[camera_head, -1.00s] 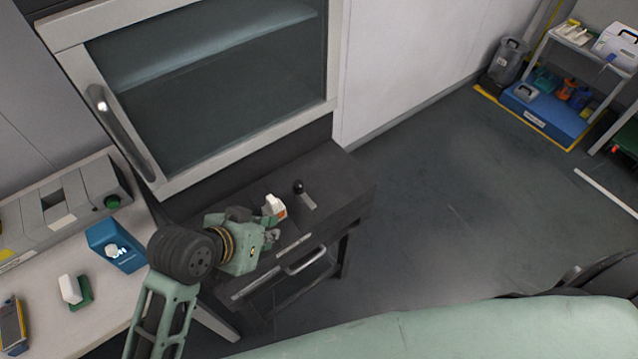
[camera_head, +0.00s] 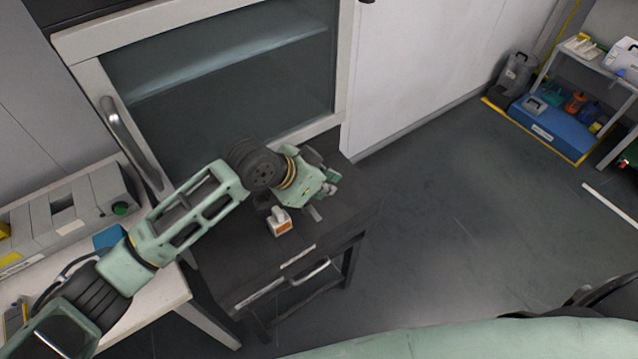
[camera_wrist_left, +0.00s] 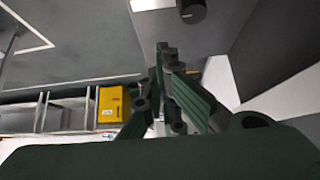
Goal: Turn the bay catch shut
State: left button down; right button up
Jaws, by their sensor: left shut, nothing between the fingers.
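The bay catch, a black ball knob beside a short grey bar in the earlier head view, is on top of the dark bay cabinet (camera_head: 235,270). In the head view now my left gripper (camera_head: 331,184) is over it and hides the knob; only a bit of the grey bar (camera_head: 313,213) shows. In the left wrist view a black knob (camera_wrist_left: 192,10), apparently the catch's, is just beyond and right of my left fingertips (camera_wrist_left: 163,48). The fingers are together and empty. I cannot tell whether they touch the knob. My right gripper is not in view.
A small white block with an orange label (camera_head: 281,222) stands on the cabinet top, close to my left gripper. The glass-fronted cabinet (camera_head: 220,80) rises directly behind. A light bench (camera_head: 160,300) is at left. Open floor (camera_head: 450,220) lies to the right.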

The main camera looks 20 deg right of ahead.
aim_at(310, 206)
pick_arm(q)
jog(key=x, duration=0.5)
jog(key=shift+w+d+f+p, duration=0.1)
jog(key=shift+p, duration=0.2)
jog(key=a+p, duration=0.1)
jog(key=s+a+p, duration=0.1)
jog(key=shift+a, duration=0.4)
jog(key=shift+s+a+f, duration=0.1)
jog(key=shift+s+a, duration=0.1)
jog(key=shift+a, duration=0.3)
jog(key=shift+d+f, duration=0.1)
